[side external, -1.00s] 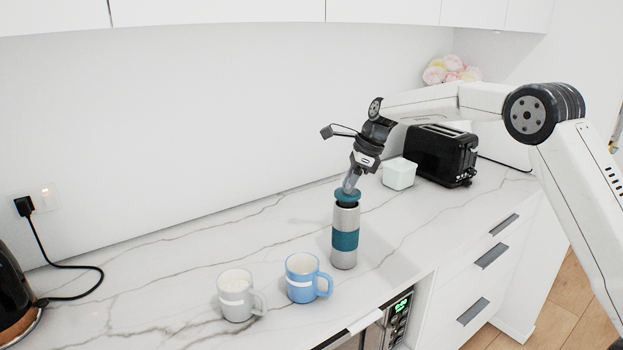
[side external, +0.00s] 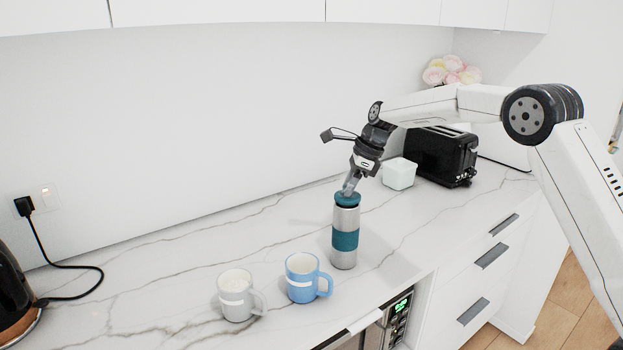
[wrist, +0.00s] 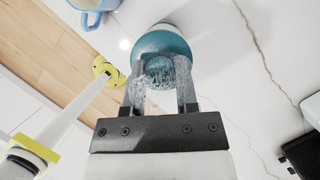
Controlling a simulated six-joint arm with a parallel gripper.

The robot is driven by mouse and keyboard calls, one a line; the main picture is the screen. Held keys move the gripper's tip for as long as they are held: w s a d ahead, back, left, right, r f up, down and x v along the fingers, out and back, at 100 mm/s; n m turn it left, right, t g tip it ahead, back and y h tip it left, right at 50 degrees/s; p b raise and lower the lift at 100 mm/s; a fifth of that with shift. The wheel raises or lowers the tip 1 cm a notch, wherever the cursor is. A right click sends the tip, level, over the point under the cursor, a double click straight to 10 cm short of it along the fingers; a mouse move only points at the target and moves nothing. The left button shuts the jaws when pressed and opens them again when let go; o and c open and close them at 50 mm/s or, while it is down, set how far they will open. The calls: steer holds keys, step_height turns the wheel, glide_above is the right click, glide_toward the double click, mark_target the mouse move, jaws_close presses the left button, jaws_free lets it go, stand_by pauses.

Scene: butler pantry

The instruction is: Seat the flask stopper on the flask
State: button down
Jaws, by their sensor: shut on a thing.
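The flask (side external: 344,222) is a steel cylinder with a teal band, standing upright on the counter. The teal flask stopper (side external: 347,199) is at the flask's mouth, with no clear gap between them in the side view. My gripper (side external: 349,190) comes down from above at a slight tilt and is shut on the stopper's top. In the wrist view, the stopper (wrist: 160,45) shows between my two fingers (wrist: 160,85). The stopper and fingers hide the flask's mouth, so I cannot tell how deep the stopper sits.
A blue mug (side external: 303,280) and a grey-white mug (side external: 236,296) stand left of the flask. A small white container (side external: 398,174) and a black toaster (side external: 441,155) are behind it to the right. A kettle (side external: 14,300) is at far left. The left counter is mostly clear.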

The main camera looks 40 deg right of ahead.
steer(key=shift+f, duration=0.45)
stand_by(0.6)
jaws_free()
stand_by(0.5)
steer(key=shift+r, duration=0.15)
steer(key=shift+r, duration=3.35)
